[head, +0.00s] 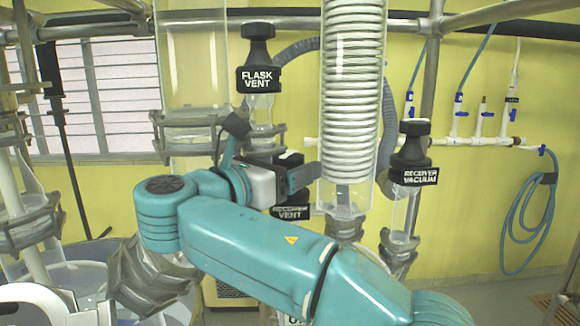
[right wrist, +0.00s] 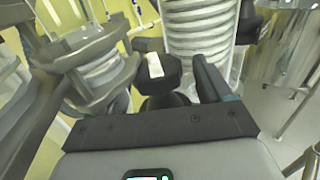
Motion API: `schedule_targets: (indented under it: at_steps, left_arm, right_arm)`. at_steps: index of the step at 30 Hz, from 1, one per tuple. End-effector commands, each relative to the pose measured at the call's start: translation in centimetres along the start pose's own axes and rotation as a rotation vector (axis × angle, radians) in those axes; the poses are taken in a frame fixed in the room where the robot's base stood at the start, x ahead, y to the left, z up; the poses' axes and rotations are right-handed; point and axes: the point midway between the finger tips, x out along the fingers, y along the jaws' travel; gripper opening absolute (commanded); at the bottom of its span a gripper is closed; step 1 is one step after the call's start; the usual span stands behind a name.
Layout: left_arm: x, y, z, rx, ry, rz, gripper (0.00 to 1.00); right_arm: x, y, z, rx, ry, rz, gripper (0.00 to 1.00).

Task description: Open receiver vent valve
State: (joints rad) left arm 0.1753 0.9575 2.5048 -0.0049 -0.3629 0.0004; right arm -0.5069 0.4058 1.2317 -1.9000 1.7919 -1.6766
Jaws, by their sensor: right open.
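The receiver vent valve has a black label (head: 291,212) that reads VENT, its upper line partly covered. Its black knob (head: 290,158) is mostly hidden behind my right gripper (head: 276,148). In the right wrist view the knob (right wrist: 158,72) has a white top mark and stands just ahead of the gripper's palm, left of the dark right-hand finger. My right gripper is open, with its fingers spread to either side of the knob in the head view. Contact with the knob cannot be told. My left gripper is not in view.
The flask vent valve (head: 258,78) stands above and left. The receiver vacuum valve (head: 412,165) stands to the right. A glass coil condenser (head: 352,90) rises close beside the gripper. Metal clamps (head: 190,130) and a grey hose (head: 388,130) crowd the space.

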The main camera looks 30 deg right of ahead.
Motion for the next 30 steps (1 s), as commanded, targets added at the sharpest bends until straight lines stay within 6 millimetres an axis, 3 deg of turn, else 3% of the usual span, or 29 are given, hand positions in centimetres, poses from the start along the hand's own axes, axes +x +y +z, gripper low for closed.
schedule_targets:
  at_steps: [1, 2, 6, 7, 20, 30]
  left_arm:
    - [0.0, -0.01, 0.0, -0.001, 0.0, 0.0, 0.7]
    - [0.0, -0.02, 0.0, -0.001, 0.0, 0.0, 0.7]
    - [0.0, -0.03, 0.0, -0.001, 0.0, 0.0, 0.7]
    - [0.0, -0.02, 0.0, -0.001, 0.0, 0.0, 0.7]
    - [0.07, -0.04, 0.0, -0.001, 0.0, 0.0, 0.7]
    - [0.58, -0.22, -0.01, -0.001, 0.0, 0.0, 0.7]
  right_arm:
    - [-0.12, 0.05, -0.02, -0.001, 0.0, 0.002, 0.78]
    - [-0.14, 0.05, -0.02, -0.001, 0.0, 0.002, 0.72]
    - [-0.13, 0.04, -0.02, -0.001, -0.001, 0.002, 0.26]
    - [-0.12, 0.05, -0.01, -0.001, -0.001, 0.003, 0.22]
    - [0.39, -0.13, 0.03, 0.001, 0.0, 0.024, 0.22]
    - [0.48, -0.53, 0.01, 0.003, 0.0, 0.208, 0.22]
